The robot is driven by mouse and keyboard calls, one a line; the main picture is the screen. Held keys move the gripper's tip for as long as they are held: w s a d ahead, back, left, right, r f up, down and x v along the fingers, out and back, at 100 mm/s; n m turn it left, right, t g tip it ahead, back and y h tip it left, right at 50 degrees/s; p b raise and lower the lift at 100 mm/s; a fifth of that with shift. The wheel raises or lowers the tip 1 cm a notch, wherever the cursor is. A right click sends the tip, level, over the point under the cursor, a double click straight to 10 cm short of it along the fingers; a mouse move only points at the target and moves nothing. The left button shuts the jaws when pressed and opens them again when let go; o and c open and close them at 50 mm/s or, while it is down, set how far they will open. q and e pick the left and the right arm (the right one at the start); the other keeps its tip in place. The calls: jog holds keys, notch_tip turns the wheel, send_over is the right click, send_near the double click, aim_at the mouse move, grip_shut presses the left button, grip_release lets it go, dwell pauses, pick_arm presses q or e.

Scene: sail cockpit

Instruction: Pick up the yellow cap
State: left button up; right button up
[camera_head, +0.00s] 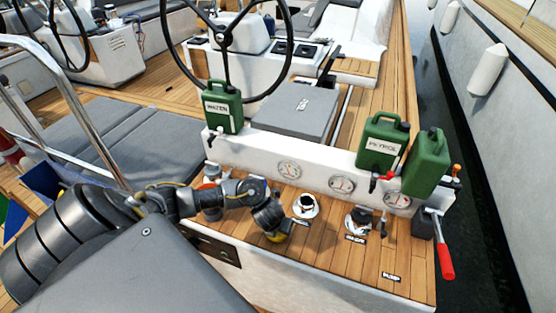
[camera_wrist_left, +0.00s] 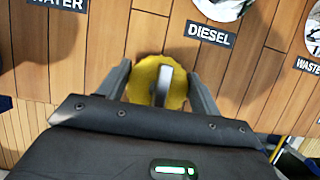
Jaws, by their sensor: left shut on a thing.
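The yellow cap (camera_wrist_left: 146,80) is a round, scalloped disc with a pale raised grip across it. My left gripper (camera_wrist_left: 160,88) is shut on the cap, with one finger at each side of it in the left wrist view. In the head view my left gripper (camera_head: 276,236) is over the teak deck near its front edge, and a little of the yellow shows under it. I cannot tell whether the cap touches the deck. My right gripper is in neither view.
A deck fitting by the DIESEL label (camera_wrist_left: 211,34) and another by the WASTE label (camera_head: 355,239) are close by. Green WATER (camera_head: 222,107) and PETROL (camera_head: 383,140) cans stand on the white ledge behind. A red-handled lever (camera_head: 444,258) is at the right edge, beside dark water.

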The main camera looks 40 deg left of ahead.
pick_arm(q)
notch_tip(320, 180, up, 10)
jog(key=p, duration=0.5)
jog(key=shift+f, duration=0.1)
notch_tip(320, 180, up, 3)
jog(key=p, duration=0.3)
jog(key=shift+f, duration=0.1)
